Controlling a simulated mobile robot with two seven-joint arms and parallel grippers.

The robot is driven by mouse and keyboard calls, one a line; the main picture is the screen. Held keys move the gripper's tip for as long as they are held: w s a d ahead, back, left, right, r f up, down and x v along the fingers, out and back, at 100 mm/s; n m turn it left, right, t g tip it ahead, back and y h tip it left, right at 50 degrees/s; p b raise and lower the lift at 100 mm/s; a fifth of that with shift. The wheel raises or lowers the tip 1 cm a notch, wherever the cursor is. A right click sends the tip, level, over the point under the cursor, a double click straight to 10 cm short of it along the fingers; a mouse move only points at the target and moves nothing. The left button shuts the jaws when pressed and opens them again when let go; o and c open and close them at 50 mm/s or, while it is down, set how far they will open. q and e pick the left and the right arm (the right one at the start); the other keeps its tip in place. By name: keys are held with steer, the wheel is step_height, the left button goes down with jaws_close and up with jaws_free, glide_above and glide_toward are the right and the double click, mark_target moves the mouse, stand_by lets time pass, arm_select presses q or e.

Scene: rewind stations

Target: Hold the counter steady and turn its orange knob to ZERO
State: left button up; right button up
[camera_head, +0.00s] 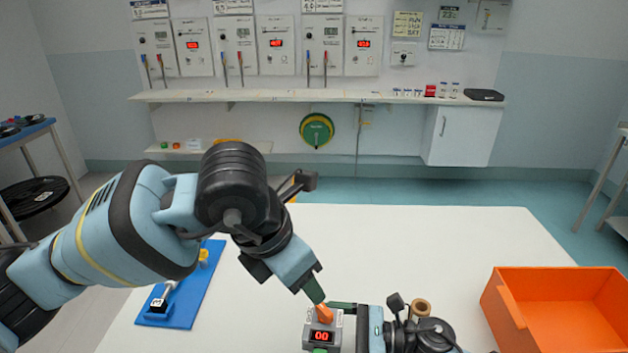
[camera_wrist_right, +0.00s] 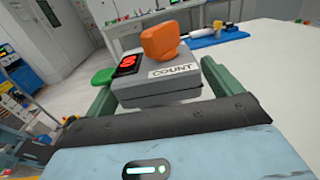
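The counter (camera_head: 336,341) is a small grey box at the table's near edge, with a red display reading 00 and an orange knob (camera_head: 326,314) on top. My right gripper (camera_head: 340,325) comes from the right. In the right wrist view its green fingers flank the grey counter (camera_wrist_right: 165,90), shut on its sides; a COUNT label and the upright orange knob (camera_wrist_right: 160,41) show. My left gripper (camera_head: 316,297) points down, its green tip just above the knob in the head view. No left finger shows in the wrist view, so contact is unclear, and its opening cannot be told.
An orange bin (camera_head: 560,290) stands on the table (camera_head: 440,240) to the right. A blue board (camera_head: 205,290) with a white-and-black tool lies at the left, partly behind my left arm. A small brown cylinder (camera_head: 421,307) shows by my right wrist. The table's middle is clear.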

steer(key=shift+d, duration=0.1)
steer(key=d, duration=0.8)
steer(key=s+d, duration=0.1)
steer(key=d, duration=0.2)
steer(key=shift+d, duration=0.4)
